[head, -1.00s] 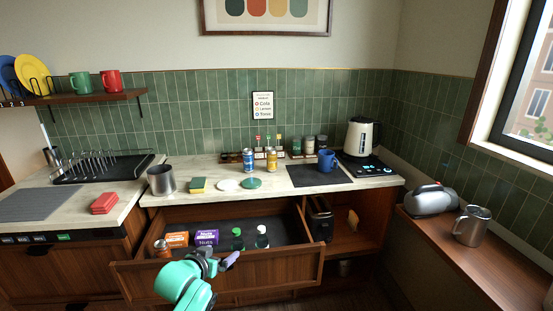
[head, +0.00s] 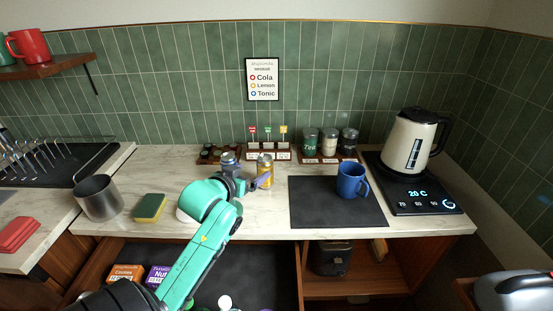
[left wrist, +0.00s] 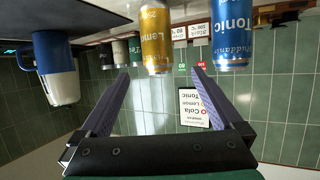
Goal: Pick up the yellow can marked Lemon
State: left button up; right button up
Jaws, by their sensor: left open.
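The yellow can marked Lemon (head: 265,166) stands upright on the counter, right of the blue Tonic can (head: 228,160). My left gripper (head: 248,182) is open at the cans and partly covers the blue can. In the left wrist view, which is upside down, the yellow can (left wrist: 155,40) shows at the gap between the open fingertips (left wrist: 161,70). I cannot tell whether it is between the fingers or just beyond them. The blue can (left wrist: 232,38) is outside the gap, to the right. My right gripper is in neither view.
A blue mug (head: 352,182) stands on a dark mat (head: 325,215) to the right, beside the kettle (head: 413,138). A spice rack (head: 325,158) is behind. A sponge (head: 150,207) and a metal pot (head: 98,197) are left. The open drawer (head: 270,270) lies under my arm.

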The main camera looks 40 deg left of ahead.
aim_at(260, 165)
pick_arm(q)
jog(key=x, duration=0.1)
jog(key=p+x, duration=0.1)
jog(key=x, duration=0.3)
jog(key=shift+w+a+r, duration=0.1)
jog(key=shift+w+r, duration=0.1)
jog(key=shift+w, duration=0.15)
jog(key=x, duration=0.2)
jog(key=p+x, duration=0.1)
jog(key=x, duration=0.3)
jog(key=shift+w+f+p, duration=0.2)
jog(key=shift+f+p, duration=0.15)
jog(key=shift+p, duration=0.05)
jog(key=shift+w+f, duration=0.25)
jog(key=shift+w, duration=0.1)
jog(key=c, duration=0.4)
jog(key=shift+r, duration=0.1)
grip_shut()
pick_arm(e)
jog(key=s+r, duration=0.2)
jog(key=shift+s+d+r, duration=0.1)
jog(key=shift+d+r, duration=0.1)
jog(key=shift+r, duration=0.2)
pick_arm(q)
jog(key=shift+r, duration=0.1)
